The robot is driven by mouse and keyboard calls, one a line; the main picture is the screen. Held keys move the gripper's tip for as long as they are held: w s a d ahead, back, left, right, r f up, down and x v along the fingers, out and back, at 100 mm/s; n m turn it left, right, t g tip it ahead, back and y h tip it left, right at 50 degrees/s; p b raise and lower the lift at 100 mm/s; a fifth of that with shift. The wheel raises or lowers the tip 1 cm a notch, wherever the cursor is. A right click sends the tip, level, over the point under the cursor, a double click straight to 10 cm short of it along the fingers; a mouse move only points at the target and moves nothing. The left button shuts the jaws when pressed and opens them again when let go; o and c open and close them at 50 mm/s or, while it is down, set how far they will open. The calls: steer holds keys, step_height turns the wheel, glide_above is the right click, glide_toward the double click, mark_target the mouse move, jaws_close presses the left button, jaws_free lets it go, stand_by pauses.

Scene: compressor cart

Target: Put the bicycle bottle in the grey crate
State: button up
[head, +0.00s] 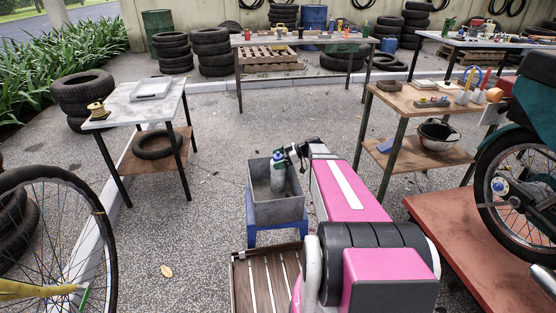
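The grey crate (278,212) stands on a blue stool in the middle of the head view. The bicycle bottle (278,178), pale grey-green with a green and white upper part, is upright within the crate's opening. Its lower end is hidden behind the crate's front wall, so I cannot tell whether it touches the bottom. My gripper (288,154) is at the bottle's upper right, close against its top. The fingers are small and dark here, and I cannot tell whether they grip the bottle or stand open beside it.
The blue stool (251,230) holds the crate above a slatted wooden pallet (268,280). A small table (120,108) stands left, a wooden workbench (400,105) right. A motorcycle on a red platform (455,240) is at right, a bicycle wheel at left. Open gravel floor lies between.

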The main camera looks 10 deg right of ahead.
steer(key=shift+r, duration=0.1)
steer(key=v, duration=1.2)
